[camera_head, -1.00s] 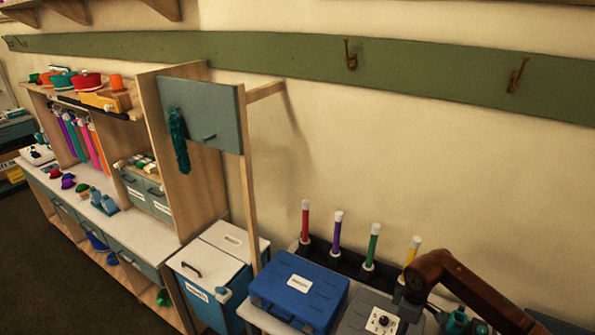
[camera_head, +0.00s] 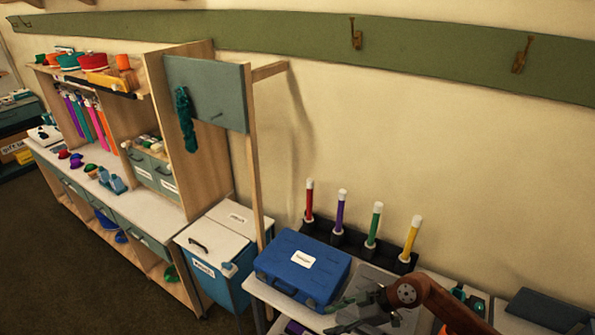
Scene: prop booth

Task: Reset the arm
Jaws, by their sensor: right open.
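My right arm comes in from the lower right, with its brown link over the side table. My right gripper (camera_head: 343,315) is at its end, low in the view, with its fingers pointing left. It is open, and I see nothing between its fingers. My left gripper is not in view.
A black rack behind the case holds red, purple (camera_head: 340,212), green and yellow tubes. A blue bin with white lids (camera_head: 212,240) stands left of the table. A shelf unit (camera_head: 185,150) with a hanging green panel is further left. Open floor lies at lower left.

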